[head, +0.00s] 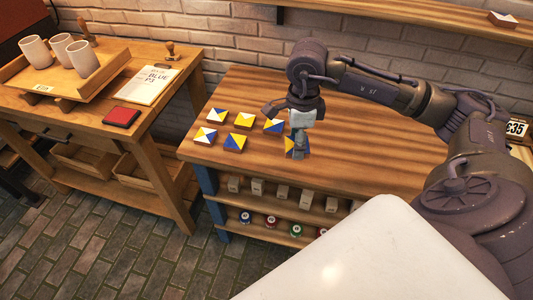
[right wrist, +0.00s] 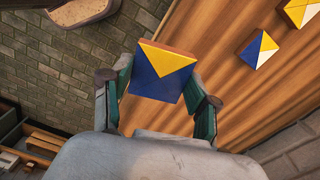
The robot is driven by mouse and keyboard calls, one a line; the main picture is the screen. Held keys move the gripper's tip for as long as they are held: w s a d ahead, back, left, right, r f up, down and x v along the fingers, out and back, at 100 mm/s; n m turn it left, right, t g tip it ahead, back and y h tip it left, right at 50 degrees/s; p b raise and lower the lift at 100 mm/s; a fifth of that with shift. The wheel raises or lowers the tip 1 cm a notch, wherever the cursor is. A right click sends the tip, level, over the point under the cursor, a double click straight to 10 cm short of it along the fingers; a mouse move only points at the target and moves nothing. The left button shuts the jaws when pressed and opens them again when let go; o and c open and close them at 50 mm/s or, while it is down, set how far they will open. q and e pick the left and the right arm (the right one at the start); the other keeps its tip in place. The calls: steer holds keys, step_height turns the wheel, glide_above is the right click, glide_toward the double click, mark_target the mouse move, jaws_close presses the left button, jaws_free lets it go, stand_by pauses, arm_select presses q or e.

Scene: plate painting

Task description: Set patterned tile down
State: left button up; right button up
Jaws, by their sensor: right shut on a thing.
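My right gripper (head: 298,138) is shut on a patterned tile (head: 289,146) with blue and yellow triangles. In the right wrist view the tile (right wrist: 163,72) sits between the two fingers of the right gripper (right wrist: 160,92), its face toward the camera. I cannot tell whether its underside touches the wooden bench (head: 350,150) or hangs just above it. Several other patterned tiles lie to its left on the bench: a blue and white one with yellow (head: 273,126), a yellow and white one (head: 244,120), and more near the front edge. My left gripper is not in view.
Small blocks and paint pots (head: 270,222) stand on the shelves below the bench. A side table (head: 150,115) at left bears a tray with cups (head: 83,58), a notepad (head: 150,84) and a red pad (head: 121,117). The bench behind the tiles is clear.

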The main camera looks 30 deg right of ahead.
steer(key=m, duration=0.1)
steer(key=d+m, duration=0.1)
steer(key=w+d+m, duration=0.1)
steer(key=shift+f, duration=0.3)
steer(key=p, duration=0.2)
glide_above(266, 152)
step_height(266, 152, down, 6)
steer(key=shift+f, duration=0.65)
step_height(266, 152, down, 3)
steer(key=shift+f+p, duration=0.15)
steer(key=shift+p, duration=0.55)
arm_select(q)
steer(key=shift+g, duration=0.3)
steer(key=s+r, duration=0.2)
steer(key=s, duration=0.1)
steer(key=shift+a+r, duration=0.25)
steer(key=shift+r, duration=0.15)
arm_select(e)
steer(key=shift+f, duration=0.1)
steer(key=shift+f, duration=0.15)
steer(key=o, duration=1.2)
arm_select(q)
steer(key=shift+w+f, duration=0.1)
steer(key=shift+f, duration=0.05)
arm_select(e)
steer(key=shift+o, duration=0.2)
